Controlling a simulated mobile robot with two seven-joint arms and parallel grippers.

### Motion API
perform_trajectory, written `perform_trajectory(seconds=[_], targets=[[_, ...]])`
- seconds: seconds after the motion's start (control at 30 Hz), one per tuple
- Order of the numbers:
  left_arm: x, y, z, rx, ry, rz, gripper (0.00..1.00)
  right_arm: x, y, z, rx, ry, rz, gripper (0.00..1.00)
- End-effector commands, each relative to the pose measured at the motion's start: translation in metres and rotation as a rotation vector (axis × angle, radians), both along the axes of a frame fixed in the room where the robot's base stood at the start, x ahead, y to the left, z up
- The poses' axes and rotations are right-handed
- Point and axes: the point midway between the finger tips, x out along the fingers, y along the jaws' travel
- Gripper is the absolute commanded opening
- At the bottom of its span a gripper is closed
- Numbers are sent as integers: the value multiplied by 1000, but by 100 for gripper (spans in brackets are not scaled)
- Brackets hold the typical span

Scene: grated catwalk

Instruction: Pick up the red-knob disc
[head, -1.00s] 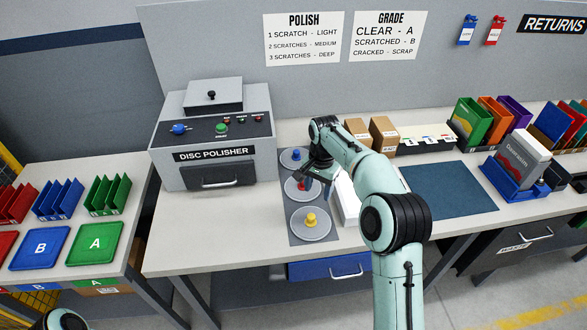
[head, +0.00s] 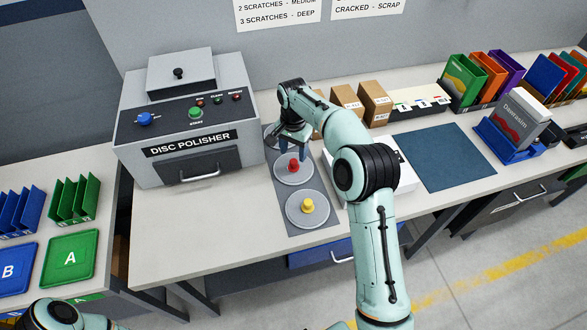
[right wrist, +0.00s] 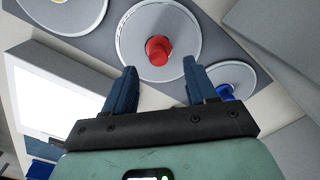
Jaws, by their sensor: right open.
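The red-knob disc (head: 292,171) is a grey disc with a red knob, lying in the middle of a dark strip on the bench. It also shows in the right wrist view (right wrist: 130,42), its red knob beyond the fingertips. My right gripper (head: 294,150) is open and empty, just behind and above the red knob; in the right wrist view its two blue fingers (right wrist: 158,80) are spread apart. My left arm shows only as a piece at the bottom left of the head view; its gripper is out of view.
The yellow-knob disc (head: 308,210) lies in front of it. The blue-knob disc (right wrist: 232,80) lies on its other side, mostly hidden by my arm in the head view. The disc polisher (head: 186,125) stands to the left. A white box (right wrist: 50,105) is close on the right.

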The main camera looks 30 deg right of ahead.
Motion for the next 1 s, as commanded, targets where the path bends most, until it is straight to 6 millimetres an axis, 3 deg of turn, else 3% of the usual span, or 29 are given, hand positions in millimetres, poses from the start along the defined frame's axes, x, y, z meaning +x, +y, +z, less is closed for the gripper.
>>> perform_trajectory(seconds=[0.33, 0.67, 0.83, 1.0], targets=[[-6, 0, -8, 0, 6, 0, 43, -4, 1, -45, 0, 2, 0, 57], [-6, 0, -8, 0, 6, 0, 43, -3, 1, -52, 0, -1, 0, 57], [-6, 0, -8, 0, 6, 0, 43, -3, 1, -51, 1, -1, 0, 1], [-6, 0, -8, 0, 6, 0, 43, -3, 1, -51, 0, -1, 0, 0]])
